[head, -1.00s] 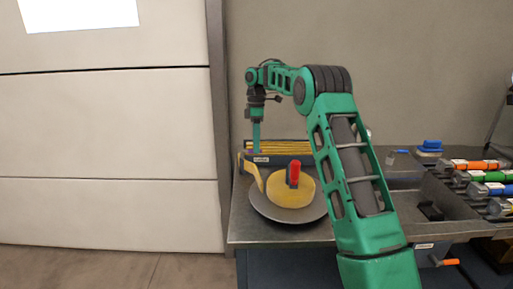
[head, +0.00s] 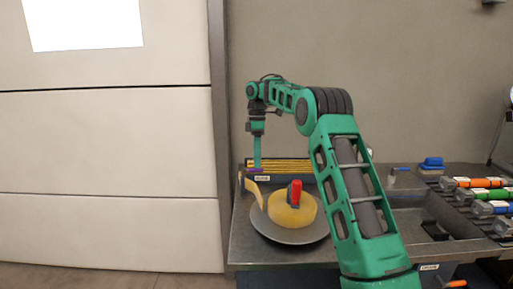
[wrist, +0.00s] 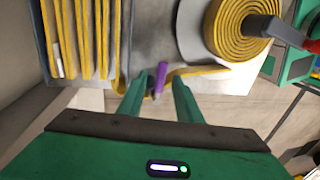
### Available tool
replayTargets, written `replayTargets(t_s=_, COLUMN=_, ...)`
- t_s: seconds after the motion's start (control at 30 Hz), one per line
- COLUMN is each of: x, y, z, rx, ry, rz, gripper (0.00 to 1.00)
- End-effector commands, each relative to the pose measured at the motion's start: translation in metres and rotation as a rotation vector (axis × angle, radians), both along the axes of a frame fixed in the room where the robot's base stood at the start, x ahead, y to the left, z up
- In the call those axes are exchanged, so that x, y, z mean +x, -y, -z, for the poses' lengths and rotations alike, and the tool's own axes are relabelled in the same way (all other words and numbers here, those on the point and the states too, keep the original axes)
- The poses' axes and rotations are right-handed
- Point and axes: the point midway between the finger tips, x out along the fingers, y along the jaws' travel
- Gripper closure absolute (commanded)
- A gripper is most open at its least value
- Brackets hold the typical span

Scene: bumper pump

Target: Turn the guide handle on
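A short purple handle (wrist: 161,78) stands beside the yellow strip in the wrist view. It also shows as a small purple patch at the gripper tip in the head view (head: 255,170). My gripper (wrist: 158,88) is open, with its two green fingers on either side of the purple handle and a gap visible around it. I cannot tell whether a finger touches it. A red handle (head: 295,192) stands on the yellow coil (head: 282,212), which lies on a round grey plate (head: 288,236). The yellow strip (head: 250,184) runs from the coil past the purple handle.
A dark tray of yellow strips (wrist: 110,30) is close to the fingers, behind them in the head view. Several tools with coloured handles (head: 484,182) lie at the bench's right, near a blue block (head: 432,162). The bench's left edge is close to the gripper.

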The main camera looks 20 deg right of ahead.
Motion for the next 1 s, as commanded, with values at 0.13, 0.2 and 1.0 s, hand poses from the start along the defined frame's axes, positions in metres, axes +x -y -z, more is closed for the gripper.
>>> replayTargets(t_s=0.13, x=0.006, y=0.002, z=-0.027, rx=0.001, ry=0.006, rz=0.001, gripper=0.68)
replayTargets(t_s=0.2, x=0.008, y=0.003, z=-0.039, rx=0.002, ry=0.004, rz=0.002, gripper=0.68)
replayTargets(t_s=1.0, x=0.018, y=0.006, z=-0.088, rx=0.002, ry=0.001, rz=-0.001, gripper=0.68)
